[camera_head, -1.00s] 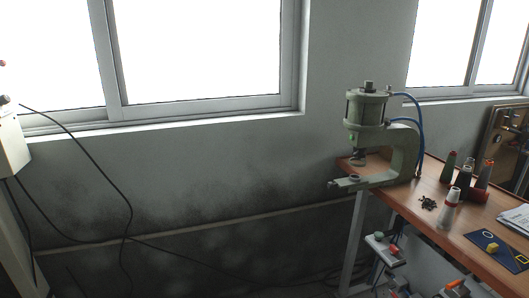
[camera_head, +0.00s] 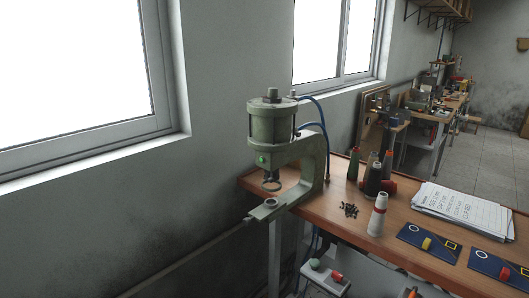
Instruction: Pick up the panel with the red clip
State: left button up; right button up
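Two dark blue panels lie flat on the wooden table at the lower right of the head view. The nearer-to-centre panel (camera_head: 412,236) carries a yellow clip (camera_head: 427,243), a white ring mark and a yellow square outline.
A green pneumatic press (camera_head: 285,145) stands at the table's left end. Thread cones (camera_head: 377,217), a small dark pile (camera_head: 348,210) and paper sheets (camera_head: 463,212) are on the wooden table (camera_head: 330,212).

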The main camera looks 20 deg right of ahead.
aim_at(514, 274)
jog(key=i+j+z, duration=0.1)
jog(key=z, duration=0.25)
jog(key=i+j+z, duration=0.2)
jog(key=z, duration=0.15)
jog(key=i+j+z, duration=0.35)
jog(key=k+l, duration=0.05)
jog(key=l, duration=0.05)
